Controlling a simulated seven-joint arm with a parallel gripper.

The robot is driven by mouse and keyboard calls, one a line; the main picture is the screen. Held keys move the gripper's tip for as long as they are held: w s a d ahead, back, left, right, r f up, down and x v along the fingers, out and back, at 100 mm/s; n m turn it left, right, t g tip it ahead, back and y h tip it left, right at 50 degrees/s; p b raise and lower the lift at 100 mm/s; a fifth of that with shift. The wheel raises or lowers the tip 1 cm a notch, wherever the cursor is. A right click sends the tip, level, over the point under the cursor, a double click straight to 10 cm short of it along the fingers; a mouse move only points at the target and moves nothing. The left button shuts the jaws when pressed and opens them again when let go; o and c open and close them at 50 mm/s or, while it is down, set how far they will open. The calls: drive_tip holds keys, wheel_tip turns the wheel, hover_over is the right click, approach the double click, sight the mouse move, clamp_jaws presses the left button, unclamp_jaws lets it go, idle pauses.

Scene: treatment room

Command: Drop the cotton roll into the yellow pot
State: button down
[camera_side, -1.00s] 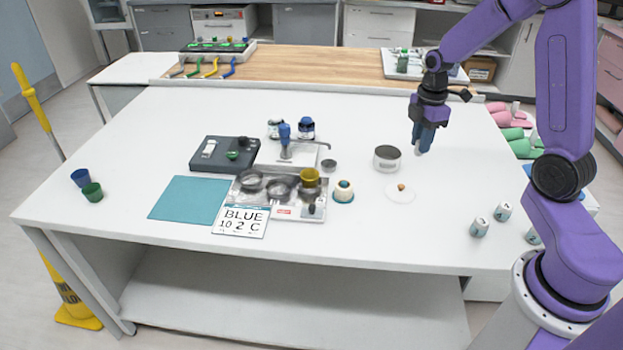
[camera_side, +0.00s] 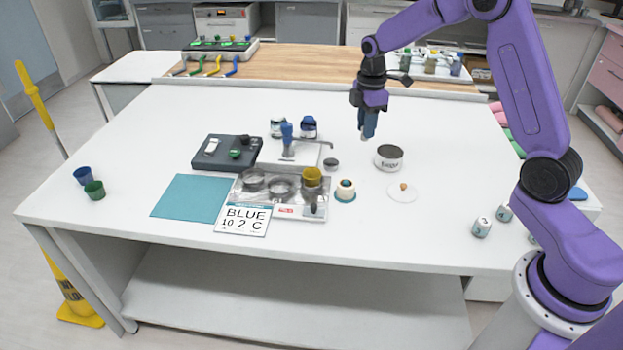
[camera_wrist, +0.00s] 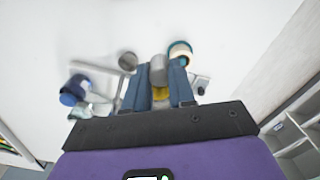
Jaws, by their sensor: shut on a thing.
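My gripper (camera_side: 367,125), with dark blue fingers, is above the table behind and to the right of the metal tray. It is shut on the pale cotton roll (camera_wrist: 158,68), which shows between the fingertips in the wrist view. Its tip shows just below the fingers in the side view. The yellow pot (camera_side: 312,176) stands on the right part of the tray (camera_side: 290,211). It also shows in the wrist view (camera_wrist: 161,93), partly hidden between the fingers. The roll is apart from the pot.
A round tin (camera_side: 389,158) stands right of the tray. A teal-ringed holder (camera_side: 345,191) stands beside the pot, with a small grey cup (camera_side: 330,164) behind. A blue-topped tap-like device (camera_side: 288,138) stands at the back. A white disc (camera_side: 402,193) bears a small brown thing.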

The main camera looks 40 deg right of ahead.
drive_tip(key=w+a, duration=0.7)
drive_tip(key=a, duration=0.3)
drive_tip(key=shift+f, duration=2.8)
drive_tip(key=c, duration=0.9)
unclamp_jaws()
drive_tip(key=shift+o, duration=0.2)
drive_tip(key=shift+r, duration=0.1)
wheel_tip(320, 180, up, 17)
drive_tip(key=shift+r, duration=0.15)
